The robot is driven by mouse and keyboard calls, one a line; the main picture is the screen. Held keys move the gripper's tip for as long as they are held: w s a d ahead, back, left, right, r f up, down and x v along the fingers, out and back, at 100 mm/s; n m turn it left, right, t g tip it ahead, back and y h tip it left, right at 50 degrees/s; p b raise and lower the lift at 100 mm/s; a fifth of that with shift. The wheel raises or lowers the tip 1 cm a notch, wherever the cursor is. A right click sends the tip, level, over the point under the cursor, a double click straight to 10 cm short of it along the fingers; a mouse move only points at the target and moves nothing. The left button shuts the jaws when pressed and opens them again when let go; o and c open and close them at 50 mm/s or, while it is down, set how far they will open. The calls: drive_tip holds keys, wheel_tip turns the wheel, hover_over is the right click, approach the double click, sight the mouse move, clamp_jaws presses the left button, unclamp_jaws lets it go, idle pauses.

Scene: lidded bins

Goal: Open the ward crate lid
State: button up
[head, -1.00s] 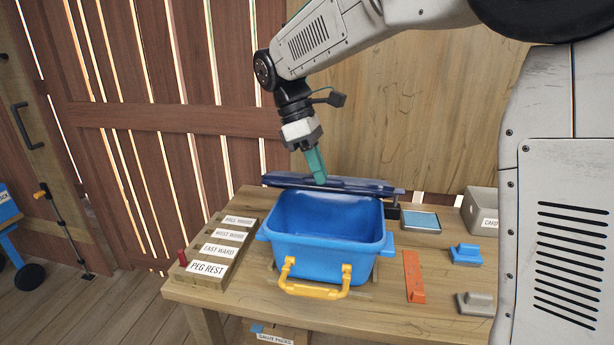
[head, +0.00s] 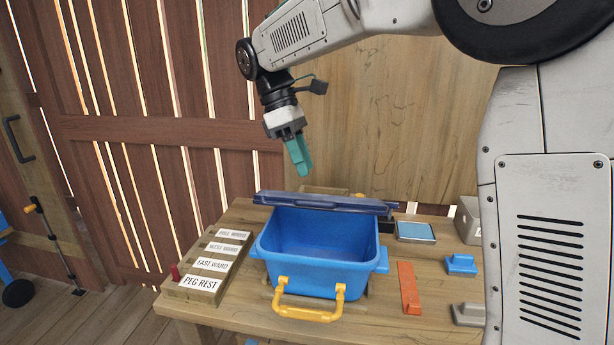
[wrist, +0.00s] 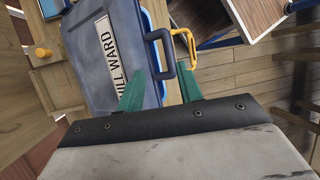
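The blue crate (head: 310,262) stands on the wooden table with its inside exposed and empty where I can see. Its dark blue lid (head: 325,203) is open, at the crate's back rim, seen nearly edge-on. In the wrist view the lid (wrist: 95,75) shows a white label reading "...ILL WARD", partly cut off, and a dark handle loop (wrist: 151,52). The yellow handle (head: 308,312) hangs at the crate's front. My gripper (head: 304,174) has green fingers and is just above the lid, apart from it.
A labelled peg rack (head: 208,265) with a red peg stands left of the crate. To the right lie an orange piece (head: 409,288), a blue block (head: 460,264), a grey block (head: 468,314) and a blue-topped pad (head: 415,232). A plywood panel (head: 400,130) stands behind.

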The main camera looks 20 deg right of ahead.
drive_tip(key=shift+v, duration=1.5)
